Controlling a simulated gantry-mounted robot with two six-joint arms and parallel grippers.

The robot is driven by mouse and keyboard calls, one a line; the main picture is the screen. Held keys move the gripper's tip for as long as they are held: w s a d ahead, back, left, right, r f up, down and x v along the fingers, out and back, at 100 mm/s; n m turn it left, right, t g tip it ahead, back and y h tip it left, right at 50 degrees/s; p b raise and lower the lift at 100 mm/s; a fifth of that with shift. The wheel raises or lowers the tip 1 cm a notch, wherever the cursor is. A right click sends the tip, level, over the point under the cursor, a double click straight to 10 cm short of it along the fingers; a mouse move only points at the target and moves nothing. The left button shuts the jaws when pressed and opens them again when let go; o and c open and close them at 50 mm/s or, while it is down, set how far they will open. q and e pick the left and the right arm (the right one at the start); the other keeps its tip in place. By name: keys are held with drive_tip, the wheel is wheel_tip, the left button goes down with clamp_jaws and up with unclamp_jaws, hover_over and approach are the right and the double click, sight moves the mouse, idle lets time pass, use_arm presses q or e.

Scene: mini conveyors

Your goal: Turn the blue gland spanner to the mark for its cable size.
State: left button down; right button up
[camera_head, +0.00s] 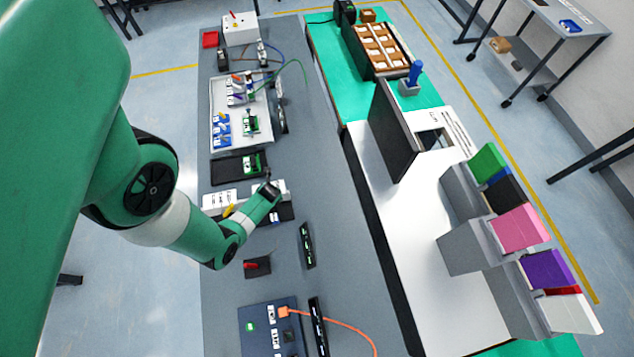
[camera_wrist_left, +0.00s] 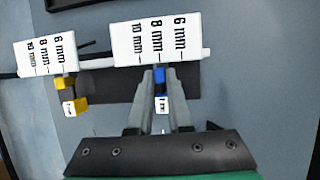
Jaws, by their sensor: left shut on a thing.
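In the left wrist view the blue gland spanner (camera_wrist_left: 160,76) stands between the two fingers of my left gripper (camera_wrist_left: 160,82), which is shut on it. A small white tag (camera_wrist_left: 162,104) hangs at its near end; its print is too small to read surely. The spanner lies below a white scale card (camera_wrist_left: 156,38) marked 6 mm, 8 mm and 10 mm. In the head view my left gripper (camera_head: 273,189) covers the spanner, beside the white card (camera_head: 283,186). My right gripper is not in view.
A yellow spanner (camera_wrist_left: 72,90) with its own tag and a second scale card (camera_wrist_left: 46,56) sits close to the left. In the head view a green board on a black mat (camera_head: 236,167) lies beyond, and a red-handled item (camera_head: 256,266) stands nearer. Grey bench (camera_head: 225,305) around is partly clear.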

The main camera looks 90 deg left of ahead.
use_arm(q)
drive_tip(key=shift+f, duration=0.1)
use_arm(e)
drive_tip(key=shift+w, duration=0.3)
use_arm(q)
drive_tip(key=c, duration=0.8)
unclamp_jaws()
drive_tip(key=shift+c, duration=0.2)
